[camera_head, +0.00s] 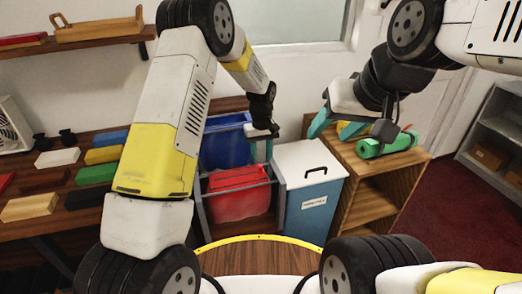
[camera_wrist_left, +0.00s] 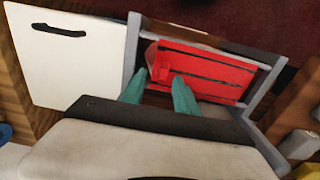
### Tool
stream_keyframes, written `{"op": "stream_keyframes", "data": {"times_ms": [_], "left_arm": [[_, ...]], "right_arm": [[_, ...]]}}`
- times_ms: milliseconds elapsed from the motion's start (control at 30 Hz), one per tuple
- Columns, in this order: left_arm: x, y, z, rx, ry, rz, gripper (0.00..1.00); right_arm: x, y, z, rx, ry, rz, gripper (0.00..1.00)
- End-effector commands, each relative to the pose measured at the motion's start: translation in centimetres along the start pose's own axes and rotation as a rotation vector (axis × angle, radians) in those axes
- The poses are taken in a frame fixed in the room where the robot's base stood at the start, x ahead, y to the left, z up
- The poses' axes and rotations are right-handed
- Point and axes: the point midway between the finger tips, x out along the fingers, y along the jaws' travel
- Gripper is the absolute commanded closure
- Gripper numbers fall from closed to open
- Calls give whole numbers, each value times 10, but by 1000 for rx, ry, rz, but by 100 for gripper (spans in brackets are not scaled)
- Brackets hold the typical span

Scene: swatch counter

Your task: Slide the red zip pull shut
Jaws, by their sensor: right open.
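A red bag or bin (camera_head: 238,195) hangs in a grey frame (camera_head: 203,212) below the left arm. In the left wrist view its red face (camera_wrist_left: 205,70) shows with dark slots, and a small paler red piece (camera_wrist_left: 151,54) stands at its left end. I cannot tell for sure whether that piece is the zip pull. My left gripper (camera_head: 262,150) is at the frame's upper edge. In the left wrist view its teal fingers (camera_wrist_left: 158,86) are apart, close to the red face, with nothing clearly between them. My right gripper (camera_head: 337,125) is open and empty, above the wooden shelf.
A blue bin (camera_head: 225,148) stands behind the red one. A white-lidded box (camera_head: 311,165) with a black handle is right of the frame. A green roll (camera_head: 385,146) lies on the wooden shelf (camera_head: 400,165). Several coloured blocks cover the left counter (camera_head: 75,222). A round yellow-rimmed table edge (camera_head: 262,237) is in front.

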Motion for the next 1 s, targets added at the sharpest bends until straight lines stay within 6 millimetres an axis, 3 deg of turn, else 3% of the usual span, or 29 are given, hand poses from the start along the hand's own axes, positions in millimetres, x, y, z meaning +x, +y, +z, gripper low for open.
{"op": "stream_keyframes", "data": {"times_ms": [200, 667, 767, 1000], "left_arm": [[-32, 1, 0, 2, 2, 1, 64], [-43, -1, 0, 3, 3, 3, 64], [-62, -9, 1, 9, 17, 20, 64], [-160, -60, 26, 67, 100, 103, 64]], "right_arm": [[0, 0, 0, 0, 0, 0, 47], [0, 0, 0, 0, 0, 0, 47], [0, 0, 0, 0, 0, 0, 47], [0, 0, 0, 0, 0, 0, 47]]}}
